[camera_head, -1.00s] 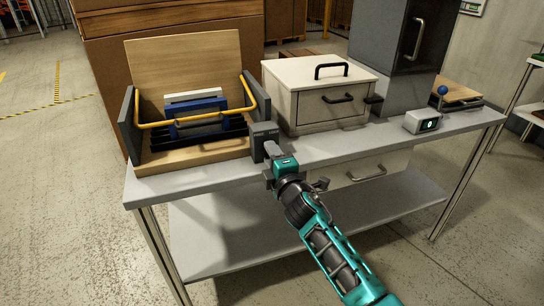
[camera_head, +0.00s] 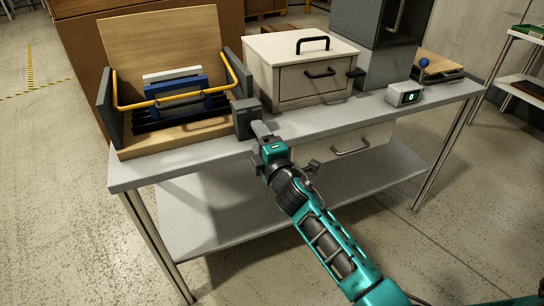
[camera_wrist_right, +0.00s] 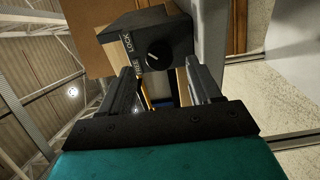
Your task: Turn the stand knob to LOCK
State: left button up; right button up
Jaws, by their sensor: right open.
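The stand knob (camera_wrist_right: 158,54) is a round black knob with a short white mark, on the face of a dark grey box. The word LOCK is printed beside it, with a second label lower down; I cannot tell which one the mark points at. In the head view the box (camera_head: 246,118) stands at the table's front edge, right of the wooden stand (camera_head: 160,40). My right gripper (camera_head: 262,131) is just in front of the box, and its knob face is hidden there. In the wrist view the open fingers (camera_wrist_right: 161,72) point at the knob, which lies between and beyond their tips.
A cream drawer cabinet (camera_head: 300,75) stands behind and right of the box. A yellow bar (camera_head: 185,103) crosses the wooden stand. A small display box (camera_head: 404,94) sits further right on the grey table (camera_head: 335,118). The table's front strip is clear between them.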

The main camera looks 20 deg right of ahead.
pick_arm(q)
jog(key=shift+a+r+p, duration=0.15)
jog(key=shift+a+p, duration=0.1)
jog(key=shift+p, duration=0.1)
pick_arm(e)
jog(key=s, duration=1)
jog(key=shift+d, duration=0.15)
pick_arm(q)
jog(key=shift+s+r, duration=0.1)
